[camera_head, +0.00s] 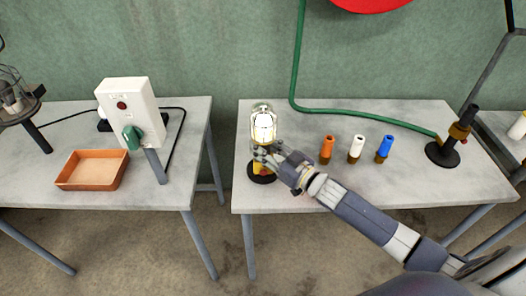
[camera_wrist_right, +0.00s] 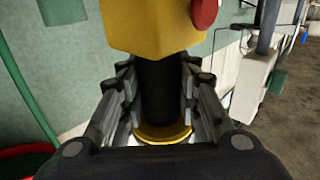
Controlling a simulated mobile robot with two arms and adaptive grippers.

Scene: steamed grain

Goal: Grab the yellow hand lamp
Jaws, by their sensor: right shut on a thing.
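The yellow hand lamp (camera_head: 263,125) is upright at the left end of the right-hand table, with its bright caged head on top. A round black base (camera_head: 262,176) shows below it; I cannot tell whether the lamp still touches it. My right gripper (camera_head: 263,154) reaches in from the right and is shut on the lamp below its head. In the right wrist view, the fingers (camera_wrist_right: 160,98) sit on both sides of the lamp's black handle (camera_wrist_right: 158,82), between a yellow block with a red knob (camera_wrist_right: 204,12) and a yellow ring (camera_wrist_right: 163,134). My left gripper is not in view.
Orange (camera_head: 327,147), white (camera_head: 357,146) and blue (camera_head: 384,146) cylinders stand right of the lamp. A green hose (camera_head: 350,111) runs behind them to a black-based burner (camera_head: 442,153). The left table holds a white box (camera_head: 128,105) and orange tray (camera_head: 92,170). A gap separates the tables.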

